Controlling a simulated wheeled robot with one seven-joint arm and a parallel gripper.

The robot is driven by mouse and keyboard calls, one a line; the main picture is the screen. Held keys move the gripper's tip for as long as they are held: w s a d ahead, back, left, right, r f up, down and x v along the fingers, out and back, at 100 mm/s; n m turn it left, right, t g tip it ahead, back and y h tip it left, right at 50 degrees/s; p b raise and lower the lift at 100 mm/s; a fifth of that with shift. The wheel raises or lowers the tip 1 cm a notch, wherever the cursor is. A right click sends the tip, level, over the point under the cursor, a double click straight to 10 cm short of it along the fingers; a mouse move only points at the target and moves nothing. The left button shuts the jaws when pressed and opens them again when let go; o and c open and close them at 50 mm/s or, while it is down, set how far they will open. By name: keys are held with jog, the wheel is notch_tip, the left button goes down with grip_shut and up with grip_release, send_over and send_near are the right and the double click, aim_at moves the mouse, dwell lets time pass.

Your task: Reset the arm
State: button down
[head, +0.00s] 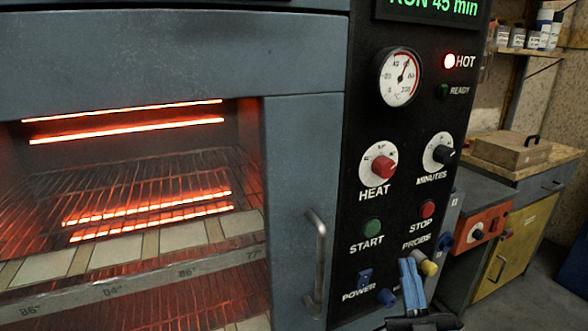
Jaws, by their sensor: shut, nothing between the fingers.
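My gripper (409,266) is at the lower middle-right in the head view, pointing up, with its blue fingers together and nothing between them. It appears in front of the lower part of a black control panel (365,225), beside a yellow knob (428,268) near the PROBE label. I cannot tell whether the fingers touch the panel. My wrist shows only partly at the bottom edge.
A grey oven (305,150) with glowing bars, wire racks and a vertical handle (319,262) fills the left. The panel has a red HEAT knob (382,167), a black MINUTES knob (443,155), a green START button (372,228) and a red STOP button (428,208). A workbench (510,225) stands right.

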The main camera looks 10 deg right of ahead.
jog(key=s+f+m+g+p, duration=0.1)
jog(key=s+g, duration=0.4)
jog(key=s, duration=1.3)
jog(key=s+f+m+g, duration=0.2)
jog(key=s+g, duration=0.4)
jog(key=s, duration=1.3)
jog(key=shift+s+f+m+p, duration=0.15)
jog(key=shift+f+m+p, duration=0.2)
jog(key=shift+f, duration=0.45)
